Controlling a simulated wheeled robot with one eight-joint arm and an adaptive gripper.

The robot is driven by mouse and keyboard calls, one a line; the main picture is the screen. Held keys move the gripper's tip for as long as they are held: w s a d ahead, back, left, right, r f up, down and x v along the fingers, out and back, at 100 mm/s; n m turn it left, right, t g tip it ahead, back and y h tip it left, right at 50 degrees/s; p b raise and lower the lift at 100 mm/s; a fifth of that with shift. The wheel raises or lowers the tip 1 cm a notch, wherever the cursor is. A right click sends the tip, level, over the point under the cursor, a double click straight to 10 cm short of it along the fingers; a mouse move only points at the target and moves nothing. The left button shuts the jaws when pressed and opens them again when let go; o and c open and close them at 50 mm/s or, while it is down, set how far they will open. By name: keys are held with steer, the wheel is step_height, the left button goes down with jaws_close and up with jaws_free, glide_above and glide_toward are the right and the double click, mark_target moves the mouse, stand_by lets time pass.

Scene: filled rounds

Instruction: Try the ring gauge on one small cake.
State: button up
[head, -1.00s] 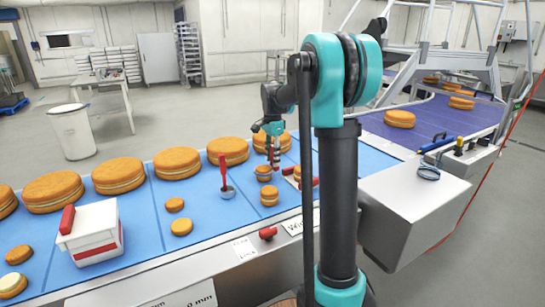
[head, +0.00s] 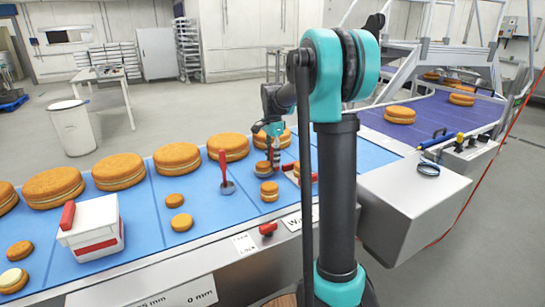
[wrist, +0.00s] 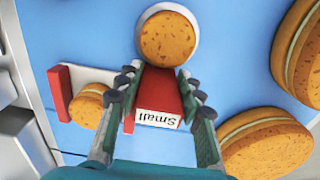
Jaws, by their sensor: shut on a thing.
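My gripper (wrist: 152,108) is shut on the red handle (wrist: 160,90) of the ring gauge, whose white tag reads "Small". The gauge's pale ring (wrist: 141,25) shows as a rim around a small cake (wrist: 168,40) in the wrist view. The cake nearly fills the ring. I cannot tell how far down the ring sits. In the head view my gripper (head: 273,150) is low over the blue belt, and this small cake (head: 262,168) is just left of the handle.
Large cakes (head: 228,146) line the belt's far side. Other small cakes (head: 269,190) are nearby, one (wrist: 90,106) between red-ended parts left of the handle. A white box (head: 95,235) with a red handle is farther left.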

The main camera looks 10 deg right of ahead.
steer(key=shift+f, duration=0.5)
steer(key=shift+r, duration=0.15)
stand_by(1.1)
steer(key=shift+r, duration=4.75)
